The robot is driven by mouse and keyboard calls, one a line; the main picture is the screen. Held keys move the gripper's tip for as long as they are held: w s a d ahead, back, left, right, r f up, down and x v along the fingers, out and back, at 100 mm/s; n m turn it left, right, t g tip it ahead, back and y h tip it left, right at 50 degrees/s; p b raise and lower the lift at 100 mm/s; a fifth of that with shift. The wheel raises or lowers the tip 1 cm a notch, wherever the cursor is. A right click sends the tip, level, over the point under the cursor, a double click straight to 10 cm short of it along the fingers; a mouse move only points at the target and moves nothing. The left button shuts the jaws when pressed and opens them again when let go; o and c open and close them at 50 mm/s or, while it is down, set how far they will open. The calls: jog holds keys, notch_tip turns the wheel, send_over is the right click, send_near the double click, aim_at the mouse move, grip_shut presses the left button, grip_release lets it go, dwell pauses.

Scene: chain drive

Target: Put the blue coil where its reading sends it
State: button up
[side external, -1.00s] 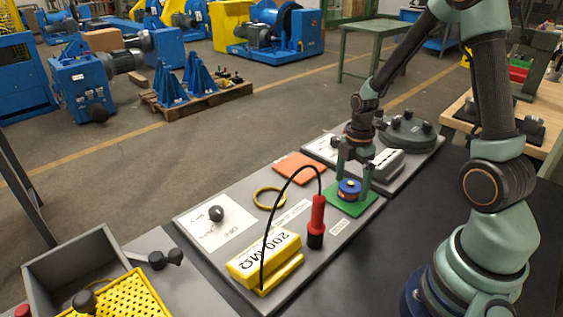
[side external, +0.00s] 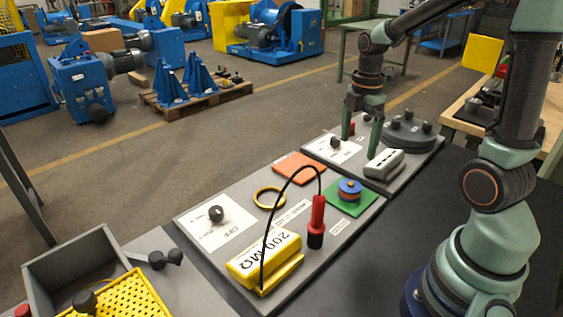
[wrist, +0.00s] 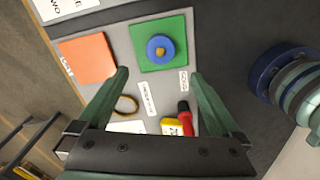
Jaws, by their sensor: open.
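The blue coil (side external: 349,187), with an orange centre, sits on the green square (side external: 351,203); it also shows in the wrist view (wrist: 160,49). The yellow meter (side external: 264,258) reads 200 MΩ. A black lead runs from it to a red probe (side external: 317,222) standing on the board. My gripper (side external: 360,143) is open and empty, raised above and behind the coil in the side view. In the wrist view its two fingers (wrist: 160,75) are spread wide, and the coil lies beyond them, untouched.
An orange square (side external: 299,167) and a yellow ring (side external: 268,197) lie on the grey board. A black knob (side external: 216,213) stands on a white card. A grey bin (side external: 75,262) and yellow perforated tray (side external: 119,298) are at lower left. A dark round fixture (side external: 409,134) stands behind.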

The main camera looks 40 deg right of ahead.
jog(key=s+a+r+m+t, duration=0.1)
jog(key=a+r+m+t, duration=0.1)
jog(key=a+r+m, duration=0.2)
jog(key=s+a+r+m+t, duration=0.2)
jog(key=a+r+m+t, duration=0.1)
jog(key=a+m, duration=0.6)
jog(key=shift+s+a+r+m+t, duration=0.15)
jog(key=shift+s+r+m+t, duration=0.15)
jog(key=shift+r+m, duration=0.5)
jog(key=shift+f, duration=0.1)
